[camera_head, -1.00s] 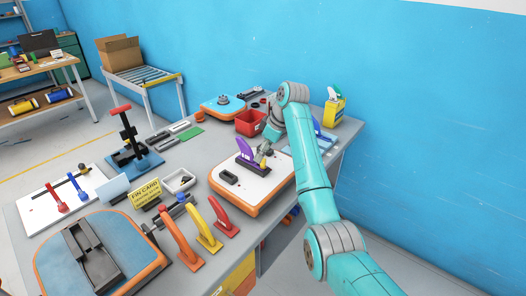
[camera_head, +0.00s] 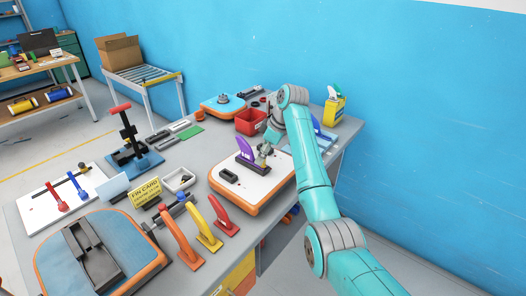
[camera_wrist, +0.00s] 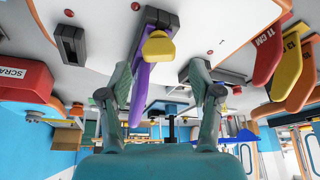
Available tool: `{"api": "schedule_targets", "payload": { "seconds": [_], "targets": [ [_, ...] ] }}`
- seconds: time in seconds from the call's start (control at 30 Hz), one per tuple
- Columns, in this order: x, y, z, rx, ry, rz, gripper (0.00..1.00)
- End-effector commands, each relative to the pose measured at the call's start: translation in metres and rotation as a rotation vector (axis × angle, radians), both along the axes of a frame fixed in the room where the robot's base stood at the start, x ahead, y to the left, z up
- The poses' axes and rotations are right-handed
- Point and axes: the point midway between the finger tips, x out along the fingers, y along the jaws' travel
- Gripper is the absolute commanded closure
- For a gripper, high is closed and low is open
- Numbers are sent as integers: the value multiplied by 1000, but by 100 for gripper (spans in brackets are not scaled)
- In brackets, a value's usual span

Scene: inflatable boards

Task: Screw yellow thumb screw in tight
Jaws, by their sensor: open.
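The yellow thumb screw (camera_wrist: 158,46) sits at the end of a black fin box (camera_wrist: 153,18) in the wrist view. A purple fin (camera_wrist: 139,95) stands in that box, right beside the screw. In the head view the purple fin (camera_head: 245,149) is upright on the white, orange-edged board (camera_head: 233,196). My gripper (camera_wrist: 160,75) is open, with one finger on each side of the screw and fin in the wrist view. In the head view my gripper (camera_head: 263,157) is low at the right end of the fin box and mostly hides the screw. I cannot tell whether the fingers touch it.
Another black box (camera_head: 229,175) is on the same board. Red, yellow and orange fins (camera_head: 208,227) stand in front of it. A red bin (camera_head: 250,121) is behind, and a small white tray (camera_head: 179,180) is left. The blue wall is behind the table.

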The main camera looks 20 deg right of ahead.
Motion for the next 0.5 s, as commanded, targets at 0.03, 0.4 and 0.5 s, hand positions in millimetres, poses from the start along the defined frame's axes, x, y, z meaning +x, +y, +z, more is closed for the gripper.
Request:
{"api": "schedule_targets", "payload": {
  "seconds": [0.03,0.4,0.5],
  "targets": [
    [0,0,-3,0,0,0,37],
    [0,0,-19,0,1,0,37],
    [0,0,-23,0,1,0,37]
  ]
}}
